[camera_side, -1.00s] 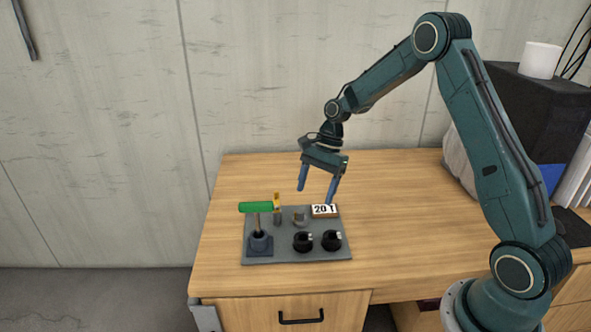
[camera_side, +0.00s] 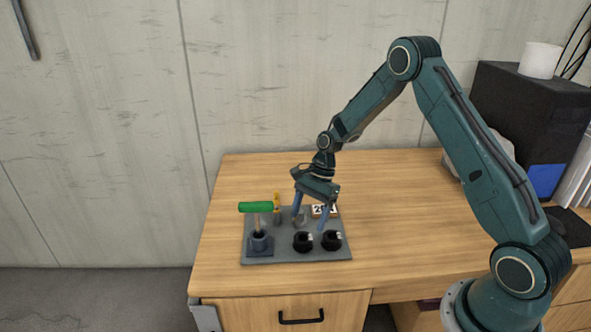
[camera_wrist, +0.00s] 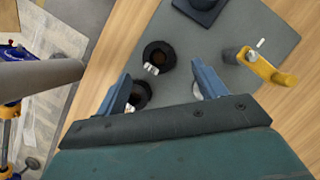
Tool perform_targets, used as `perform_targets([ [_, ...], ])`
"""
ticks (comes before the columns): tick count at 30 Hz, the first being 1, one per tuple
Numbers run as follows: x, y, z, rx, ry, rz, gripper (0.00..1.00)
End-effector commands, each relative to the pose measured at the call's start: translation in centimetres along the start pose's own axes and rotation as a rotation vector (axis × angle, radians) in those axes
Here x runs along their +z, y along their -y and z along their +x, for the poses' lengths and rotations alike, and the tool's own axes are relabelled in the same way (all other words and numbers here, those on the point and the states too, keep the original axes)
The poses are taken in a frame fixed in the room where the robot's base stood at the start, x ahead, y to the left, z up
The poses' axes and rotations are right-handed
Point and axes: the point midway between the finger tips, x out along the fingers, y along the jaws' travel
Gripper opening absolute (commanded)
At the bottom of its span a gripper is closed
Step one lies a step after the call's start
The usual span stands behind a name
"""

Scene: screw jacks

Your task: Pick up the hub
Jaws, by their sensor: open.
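Several pieces stand on a grey plate (camera_side: 262,218); which one is the hub is not certain. The small grey cylinder (camera_side: 302,218) looks most like it. In the wrist view, a pale round part of that grey cylinder (camera_wrist: 197,90) shows beside my right-hand finger, which partly hides it. Two black slotted rings, one at left (camera_side: 302,242) and one at right (camera_side: 332,240), stand on the plate's front. My gripper (camera_side: 309,226) is open and empty, low over the plate. In the wrist view, my gripper (camera_wrist: 160,78) has its left-hand finger overlapping the nearer black ring (camera_wrist: 139,95).
A jack with a green top (camera_side: 256,207) stands at the plate's left. A yellow crank (camera_side: 277,203) stands behind it and shows larger in the wrist view (camera_wrist: 268,69). A number label (camera_side: 322,210) stands at the back right, partly covered by my gripper.

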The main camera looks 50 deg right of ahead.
Motion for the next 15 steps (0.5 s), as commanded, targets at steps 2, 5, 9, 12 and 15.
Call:
perform_targets([
  [2, 0.0, 0.0, 0.9, 0.001, 0.001, -0.001, 0.71],
  [5, 0.0, 0.0, 1.6, 0.001, 0.000, -0.001, 0.71],
  [9, 0.0, 0.0, 1.9, -0.001, -0.001, 0.000, 0.71],
  [12, 0.0, 0.0, 1.9, -0.001, -0.001, 0.000, 0.71],
  [15, 0.0, -0.1, 2.2, 0.000, 0.000, 0.000, 0.71],
])
